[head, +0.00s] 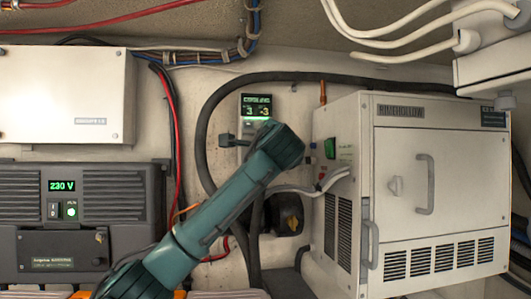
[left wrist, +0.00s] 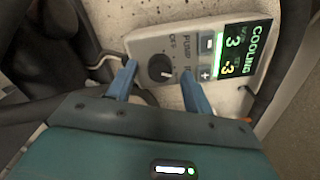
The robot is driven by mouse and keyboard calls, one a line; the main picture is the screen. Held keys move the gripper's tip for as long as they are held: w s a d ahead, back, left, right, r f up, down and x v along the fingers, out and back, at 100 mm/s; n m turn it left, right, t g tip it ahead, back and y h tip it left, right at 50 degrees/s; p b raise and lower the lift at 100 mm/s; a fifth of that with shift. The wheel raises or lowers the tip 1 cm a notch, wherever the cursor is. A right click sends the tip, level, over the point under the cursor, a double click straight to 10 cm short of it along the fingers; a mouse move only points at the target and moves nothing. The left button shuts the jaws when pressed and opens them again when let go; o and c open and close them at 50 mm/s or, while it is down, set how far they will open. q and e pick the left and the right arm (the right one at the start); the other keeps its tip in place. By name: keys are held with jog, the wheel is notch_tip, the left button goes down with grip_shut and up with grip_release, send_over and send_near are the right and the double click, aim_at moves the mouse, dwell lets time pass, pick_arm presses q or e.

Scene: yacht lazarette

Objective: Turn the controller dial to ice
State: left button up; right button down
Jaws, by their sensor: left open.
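The controller (head: 256,106) is a pale panel on the back wall with a lit green display reading COOLING, with a 3 and a yellow figure. In the left wrist view its black round dial (left wrist: 160,68) shows, with OFF and PUMP printed around it. A pale mark on the dial's edge points toward the lower right; a label there is partly covered by a finger. My left gripper (left wrist: 159,70) is open, its two blue fingers on either side of the dial. I cannot tell whether they touch it. In the head view my left arm hides the dial.
A white boxy unit (head: 425,190) with a handle stands right of the controller. A black hose (head: 204,130) loops around the controller. A dark 230 V unit (head: 100,205) and a white box (head: 65,95) are at left. Cables run nearby.

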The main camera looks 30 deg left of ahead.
pick_arm(q)
jog(key=b+v, duration=0.3)
jog(key=v, duration=0.9)
jog(key=shift+b, duration=0.4)
